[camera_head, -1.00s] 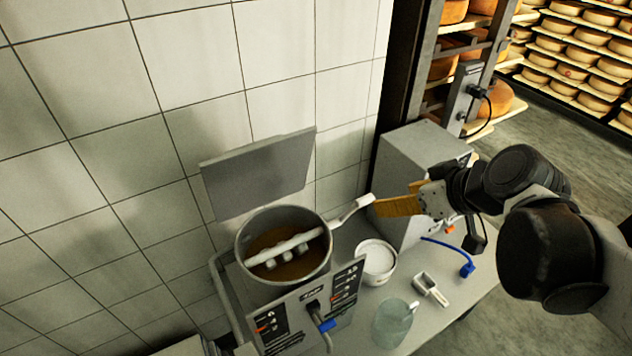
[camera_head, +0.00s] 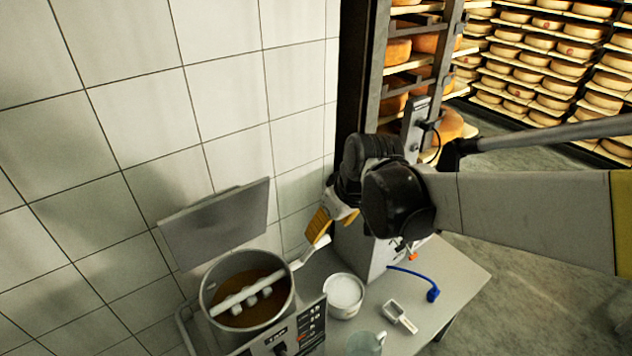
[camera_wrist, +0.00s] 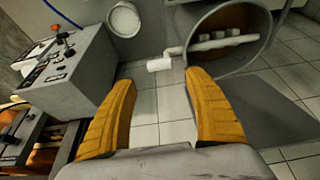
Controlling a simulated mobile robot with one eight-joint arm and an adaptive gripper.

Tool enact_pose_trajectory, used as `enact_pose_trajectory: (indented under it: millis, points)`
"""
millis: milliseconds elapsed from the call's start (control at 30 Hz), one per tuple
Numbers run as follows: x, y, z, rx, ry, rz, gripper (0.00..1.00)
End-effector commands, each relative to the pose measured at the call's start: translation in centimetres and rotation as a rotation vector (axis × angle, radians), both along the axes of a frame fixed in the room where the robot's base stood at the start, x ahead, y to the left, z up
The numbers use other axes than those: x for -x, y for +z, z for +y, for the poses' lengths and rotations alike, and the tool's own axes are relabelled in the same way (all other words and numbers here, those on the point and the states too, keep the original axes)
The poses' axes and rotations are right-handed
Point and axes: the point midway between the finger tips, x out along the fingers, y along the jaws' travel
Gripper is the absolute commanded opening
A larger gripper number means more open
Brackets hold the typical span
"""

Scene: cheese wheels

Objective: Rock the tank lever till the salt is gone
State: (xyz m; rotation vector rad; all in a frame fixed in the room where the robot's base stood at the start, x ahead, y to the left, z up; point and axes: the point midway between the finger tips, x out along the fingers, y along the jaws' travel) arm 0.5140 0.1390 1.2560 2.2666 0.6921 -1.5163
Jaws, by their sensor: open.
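The round metal tank (camera_head: 243,258) holds brown liquid. Its white lever (camera_head: 313,250) has a bar with several white knobs across the tank and a handle reaching out over the right rim. My gripper (camera_head: 320,224) has yellow fingers and hangs at the handle's outer end. In the wrist view the fingers (camera_wrist: 159,78) are spread apart, with the lever's white end (camera_wrist: 159,64) just past and between their tips. I cannot tell whether they touch it. Salt in the liquid cannot be made out.
A white tub (camera_head: 343,292) with white contents, a metal scoop (camera_head: 400,316) and a clear jug (camera_head: 366,343) stand right of the tank. A grey control box (camera_wrist: 75,70) is close beside my gripper. A raised lid (camera_head: 215,225) is behind the tank.

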Motion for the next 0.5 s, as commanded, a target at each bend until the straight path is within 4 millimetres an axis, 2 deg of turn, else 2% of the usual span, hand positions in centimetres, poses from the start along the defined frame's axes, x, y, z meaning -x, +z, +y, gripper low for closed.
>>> enact_pose_trajectory:
  millis: [33, 200, 333, 500]
  points:
    - [-0.4, -1.2, 0.3, 0.000, 0.000, 0.000, 0.61]
    - [-1.5, -4.3, 1.0, -0.001, 0.000, 0.000, 0.61]
    - [-2.1, -6.0, 1.4, -0.002, 0.001, -0.001, 0.61]
    - [-2.4, -7.0, 1.6, -0.002, 0.001, -0.001, 0.61]
